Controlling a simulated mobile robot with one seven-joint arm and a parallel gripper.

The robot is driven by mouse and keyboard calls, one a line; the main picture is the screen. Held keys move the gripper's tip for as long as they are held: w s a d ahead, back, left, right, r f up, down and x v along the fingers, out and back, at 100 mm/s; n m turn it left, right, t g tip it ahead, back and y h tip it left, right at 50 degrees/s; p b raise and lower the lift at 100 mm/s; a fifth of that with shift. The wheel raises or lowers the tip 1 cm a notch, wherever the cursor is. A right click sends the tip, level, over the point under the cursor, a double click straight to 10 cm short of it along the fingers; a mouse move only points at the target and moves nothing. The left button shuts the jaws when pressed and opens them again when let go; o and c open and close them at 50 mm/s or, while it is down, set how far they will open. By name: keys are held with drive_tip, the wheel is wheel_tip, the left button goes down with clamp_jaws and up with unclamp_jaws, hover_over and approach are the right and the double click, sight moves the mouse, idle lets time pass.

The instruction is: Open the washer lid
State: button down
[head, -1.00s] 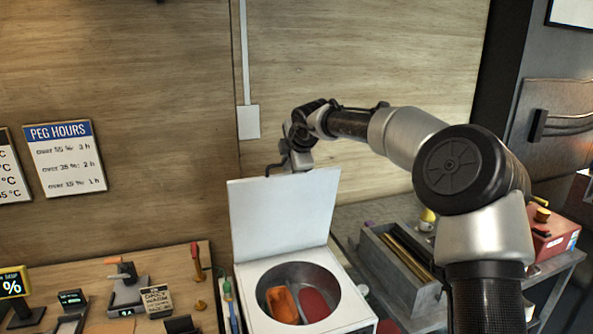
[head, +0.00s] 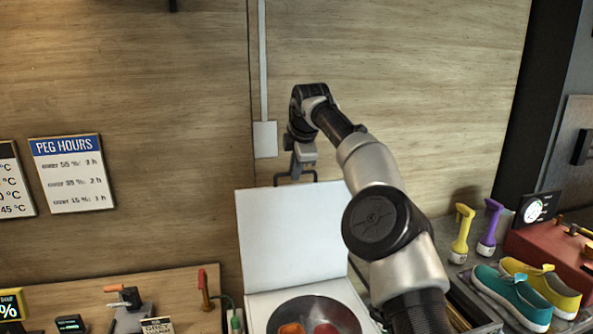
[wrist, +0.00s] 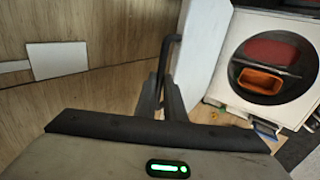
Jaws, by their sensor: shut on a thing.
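The white washer lid (head: 292,235) stands raised, roughly upright, at the back of the white washer (head: 258,306). The lid also shows in the wrist view (wrist: 203,45). The round drum (head: 345,313) is uncovered, with an orange item (wrist: 262,80) and a dark red item (wrist: 272,50) inside. My gripper (head: 296,171) is at the lid's top edge, shut on the dark lid handle (wrist: 169,48). In the wrist view my fingers (wrist: 163,97) meet at the handle's near end. The exact contact is partly hidden.
A wooden wall with a white box (head: 265,139) stands close behind the lid. To the right are spray bottles (head: 461,233), teal and yellow sneakers (head: 513,297) and a red box (head: 545,247). A wooden bench (head: 175,287) with small tools lies to the left.

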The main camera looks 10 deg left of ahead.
drive_tip(key=shift+r, duration=0.4)
drive_tip(key=c, duration=1.8)
unclamp_jaws()
drive_tip(key=shift+s, duration=0.15)
drive_tip(key=shift+c, duration=0.2)
drive_tip(key=shift+f, duration=0.2)
drive_tip(key=v, duration=1.7)
drive_tip(key=shift+r, duration=0.2)
drive_tip(key=shift+d, duration=0.1)
